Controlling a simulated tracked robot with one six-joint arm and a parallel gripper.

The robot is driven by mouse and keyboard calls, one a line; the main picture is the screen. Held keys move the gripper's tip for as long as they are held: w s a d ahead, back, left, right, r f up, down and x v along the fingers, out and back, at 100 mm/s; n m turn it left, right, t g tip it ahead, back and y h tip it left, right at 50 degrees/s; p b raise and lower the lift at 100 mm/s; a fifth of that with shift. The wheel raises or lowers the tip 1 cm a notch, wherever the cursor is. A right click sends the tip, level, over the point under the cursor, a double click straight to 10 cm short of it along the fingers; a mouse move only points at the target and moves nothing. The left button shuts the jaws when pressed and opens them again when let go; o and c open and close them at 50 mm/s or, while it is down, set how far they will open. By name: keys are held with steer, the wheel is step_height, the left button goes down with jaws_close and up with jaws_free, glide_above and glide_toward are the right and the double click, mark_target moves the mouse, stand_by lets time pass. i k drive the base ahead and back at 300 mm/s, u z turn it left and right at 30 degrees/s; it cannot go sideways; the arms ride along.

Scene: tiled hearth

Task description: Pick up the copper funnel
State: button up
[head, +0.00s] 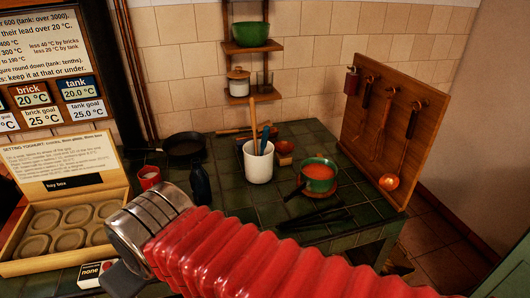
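I cannot make out a copper funnel for certain in the head view. A long-handled copper-coloured tool with a rounded, shiny end (389,181) hangs at the right side of the wooden board; it looks like a ladle. My gripper (122,278) is at the lower left, at the end of my red ribbed arm, near the open box of round cups. Only its grey metal body shows clearly; its fingertips are not distinct, so I cannot tell whether it is open. My arm covers the lower middle of the view and part of the tiled counter.
The green tiled counter (225,178) holds a white crock (259,165) with utensils, a green pot (318,175) of orange contents, a black pan (184,144), a red mug (149,177) and a dark bottle (200,184). The wooden board (405,100) stands at right. The open box (22,245) lies left.

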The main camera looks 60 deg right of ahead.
mark_target(284, 148)
steer(key=u, duration=1)
steer(key=k, duration=1.95)
steer(key=z, duration=0.65)
steer(key=i, duration=0.5)
steer(key=z, duration=0.05)
